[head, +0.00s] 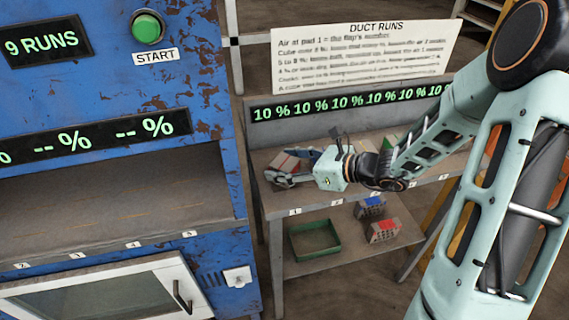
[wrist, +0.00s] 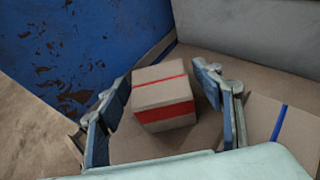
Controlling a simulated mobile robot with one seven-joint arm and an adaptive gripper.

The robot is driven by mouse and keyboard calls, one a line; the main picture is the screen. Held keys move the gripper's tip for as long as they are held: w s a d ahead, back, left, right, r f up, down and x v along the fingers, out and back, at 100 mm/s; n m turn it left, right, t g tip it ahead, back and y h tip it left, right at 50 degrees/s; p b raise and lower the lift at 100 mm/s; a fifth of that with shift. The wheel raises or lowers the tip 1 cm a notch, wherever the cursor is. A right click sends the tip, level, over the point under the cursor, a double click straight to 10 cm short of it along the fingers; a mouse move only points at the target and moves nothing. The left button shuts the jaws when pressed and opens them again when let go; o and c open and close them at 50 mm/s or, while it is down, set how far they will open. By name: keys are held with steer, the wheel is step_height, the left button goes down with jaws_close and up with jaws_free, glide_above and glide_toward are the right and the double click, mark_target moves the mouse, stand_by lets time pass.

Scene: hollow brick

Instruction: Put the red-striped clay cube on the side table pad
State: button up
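The red-striped clay cube (wrist: 163,97) is tan with red bands and sits on the brown upper surface of the grey side table (head: 345,196), at its left end. It also shows partly in the head view (head: 283,162), mostly behind my gripper. My gripper (wrist: 168,95) is open, with one blue-padded finger on each side of the cube. A gap shows between the cube and each finger. In the head view my gripper (head: 287,172) reaches in from the right above numbered pad 1. The pad's own outline under the cube is not clear.
A blue-striped block (wrist: 282,122) lies right of my gripper. The blue machine (head: 185,90) stands close on the left. A back panel with percent displays (head: 345,103) rises behind the tabletop. The lower shelf holds a green tray (head: 314,255), a blue-topped block (head: 370,207) and a red-topped block (head: 383,230).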

steer(key=shift+r, duration=0.1)
steer(key=shift+d+r, duration=0.15)
steer(key=shift+r, duration=0.05)
steer(key=p+v, duration=0.1)
steer(key=v, duration=1)
steer(key=shift+s+d, duration=0.3)
